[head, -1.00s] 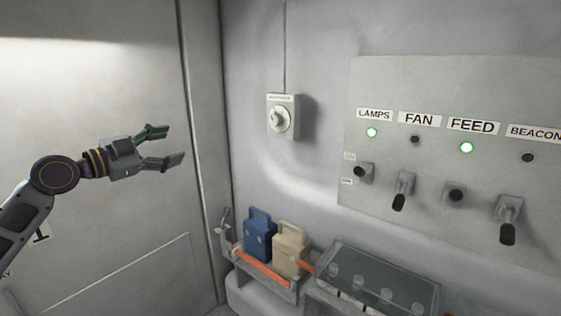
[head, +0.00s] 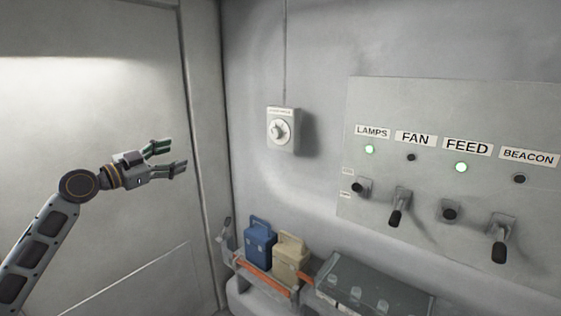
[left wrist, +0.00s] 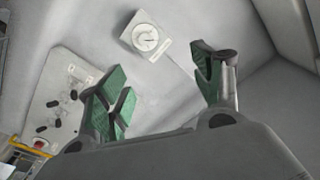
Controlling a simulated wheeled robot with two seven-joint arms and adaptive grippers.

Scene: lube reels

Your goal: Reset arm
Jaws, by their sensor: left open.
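My left gripper (head: 168,157) is open and empty in the head view, held in the air in front of the door panel at the left. In the left wrist view its two green-padded fingers (left wrist: 165,90) stand wide apart with nothing between them. The wall dial (head: 280,130) is to the right of the gripper in the head view, with a clear gap between. The dial also shows in the left wrist view (left wrist: 146,39), beyond the fingers. My right gripper is not in either view.
A switch panel (head: 430,120) labelled LAMPS, FAN, FEED and BEACON is on the wall; the LAMPS and FEED lights are green. A blue container (head: 260,243) and a beige container (head: 290,258) stand in a rack below, beside a grey lidded box (head: 370,287). Space around the gripper is clear.

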